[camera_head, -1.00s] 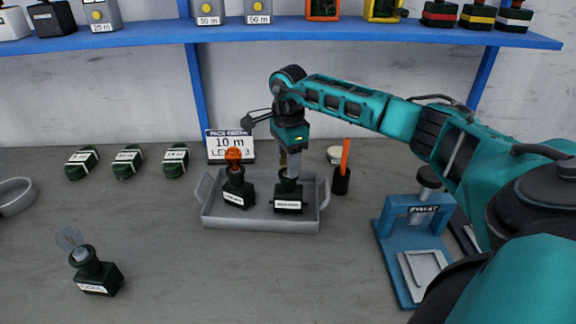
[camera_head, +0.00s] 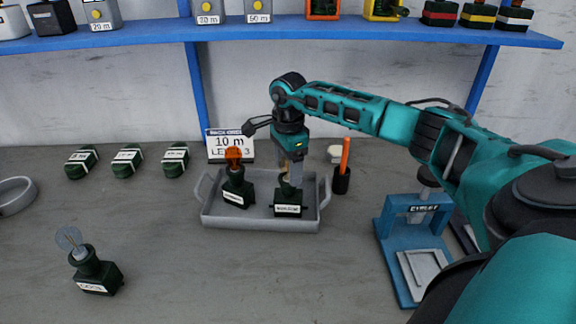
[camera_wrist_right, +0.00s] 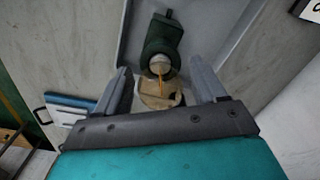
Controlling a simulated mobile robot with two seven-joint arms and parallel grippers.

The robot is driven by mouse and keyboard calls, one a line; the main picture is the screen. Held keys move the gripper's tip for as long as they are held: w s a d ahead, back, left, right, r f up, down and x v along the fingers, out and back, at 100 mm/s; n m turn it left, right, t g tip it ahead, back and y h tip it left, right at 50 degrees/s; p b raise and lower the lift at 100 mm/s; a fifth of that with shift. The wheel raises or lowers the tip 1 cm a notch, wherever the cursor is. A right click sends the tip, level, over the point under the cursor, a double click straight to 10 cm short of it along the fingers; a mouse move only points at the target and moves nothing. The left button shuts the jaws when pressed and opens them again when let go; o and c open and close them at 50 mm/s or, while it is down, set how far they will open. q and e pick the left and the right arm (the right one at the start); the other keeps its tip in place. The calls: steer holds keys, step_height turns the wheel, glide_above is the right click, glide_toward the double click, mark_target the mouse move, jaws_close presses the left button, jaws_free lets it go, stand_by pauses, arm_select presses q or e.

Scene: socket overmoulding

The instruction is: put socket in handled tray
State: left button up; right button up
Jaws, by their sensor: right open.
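The grey handled tray (camera_head: 262,224) stands mid-table and holds two dark green sockets. The left one (camera_head: 238,190) carries an orange bulb-like top and a white label. The right one (camera_head: 288,198) has a white label and a pale top, and stands on the tray floor. My right gripper (camera_head: 292,172) is directly above this right socket, with its fingers around or close to the top. In the right wrist view the fingers (camera_wrist_right: 161,88) are apart, with the green socket (camera_wrist_right: 160,42) and a tan disc between and beyond them. A third dark green socket (camera_head: 95,272) with a clear disc-shaped top stands at front left.
Several green labelled pieces (camera_head: 127,161) lie at back left, beside a sign (camera_head: 230,145). A grey ring-shaped dish (camera_head: 14,196) is at the left edge. A black cup with an orange stick (camera_head: 342,181) and a blue press (camera_head: 404,232) stand right of the tray. Front middle is clear.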

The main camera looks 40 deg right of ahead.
step_height(320, 180, up, 12)
steer(key=shift+r, duration=0.2)
stand_by(0.8)
